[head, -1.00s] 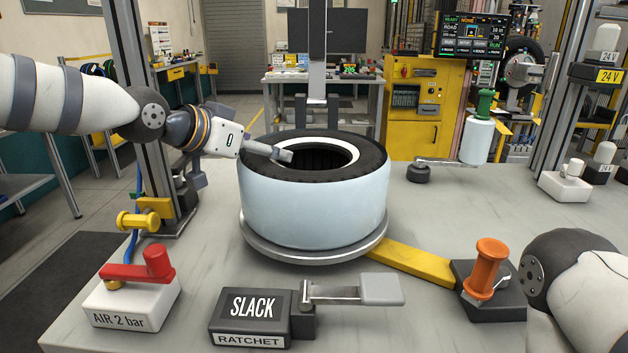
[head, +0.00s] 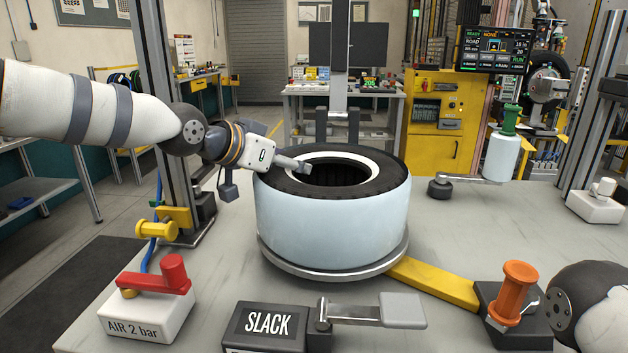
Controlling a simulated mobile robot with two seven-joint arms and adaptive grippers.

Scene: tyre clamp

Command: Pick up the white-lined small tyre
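The tyre (head: 333,228) lies flat on a round metal plate (head: 335,272) in the middle of the bench. Its outer side is pale bluish white, its top is black, and a white ring lines the central hole. My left gripper (head: 304,167) reaches in from the left over the tyre's top, its grey tip at the left part of the white ring. Only one side of its fingers shows, so I cannot tell whether they are open or closed on the rim. My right gripper is out of view; only part of my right arm shows at lower right.
A black SLACK ratchet box (head: 268,326) with a lever stands in front. A red-handled air valve (head: 150,300) is front left. A yellow bar (head: 432,283) runs to an orange-handled block (head: 514,300).

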